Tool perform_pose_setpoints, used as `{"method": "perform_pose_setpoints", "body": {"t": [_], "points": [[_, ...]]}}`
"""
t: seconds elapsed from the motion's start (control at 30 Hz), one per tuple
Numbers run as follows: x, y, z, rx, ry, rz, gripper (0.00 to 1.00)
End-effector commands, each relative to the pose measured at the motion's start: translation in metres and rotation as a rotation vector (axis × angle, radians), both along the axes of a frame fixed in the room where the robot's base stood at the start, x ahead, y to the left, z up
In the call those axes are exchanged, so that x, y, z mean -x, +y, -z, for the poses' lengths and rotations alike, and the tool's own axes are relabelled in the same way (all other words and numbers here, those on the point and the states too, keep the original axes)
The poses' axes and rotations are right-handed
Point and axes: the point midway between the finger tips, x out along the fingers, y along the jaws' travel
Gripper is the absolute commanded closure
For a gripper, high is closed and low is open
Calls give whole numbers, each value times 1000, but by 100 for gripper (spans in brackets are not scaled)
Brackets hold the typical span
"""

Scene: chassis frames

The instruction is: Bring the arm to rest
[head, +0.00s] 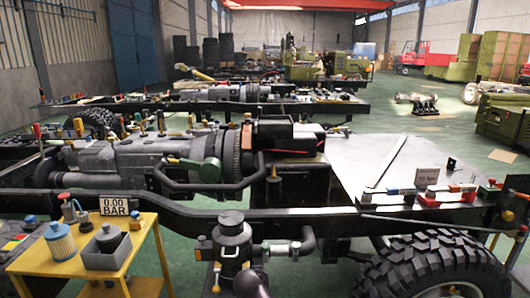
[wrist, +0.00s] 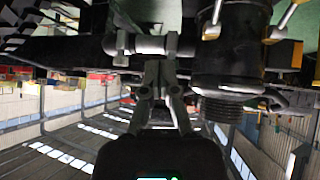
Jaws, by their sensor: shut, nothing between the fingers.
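My gripper (wrist: 158,72) shows in the middle of the wrist view, its two grey fingers close together with nothing between them. Its black body fills the bottom of that view. The wrist picture looks upside down, with roof beams low in it. A metal pipe fitting (wrist: 150,45) appears just beyond the fingertips; I cannot tell whether they touch it. A dark cylindrical housing (wrist: 230,75) with a threaded end is to the right of the fingers. In the head view, the gripper cannot be made out clearly.
In the head view, a black chassis frame (head: 330,213) crosses ahead, with a dark housing (head: 232,240) and pipe fitting (head: 285,248) at its near side. A large tyre (head: 432,268) is at lower right. A yellow cart (head: 40,262) with canisters stands at lower left.

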Motion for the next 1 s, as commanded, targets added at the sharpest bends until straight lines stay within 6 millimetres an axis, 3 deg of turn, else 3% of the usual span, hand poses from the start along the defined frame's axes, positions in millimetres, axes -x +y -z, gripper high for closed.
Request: {"method": "perform_pose_setpoints", "body": {"t": [0.03,0.2,0.5,0.7,1.0], "points": [[2,-18,6,7,46,22,100],[13,-64,24,19,213,60,100],[46,-129,48,-23,502,60,100],[69,-156,55,-80,651,20,100],[92,-178,58,-162,784,-48,100]]}}
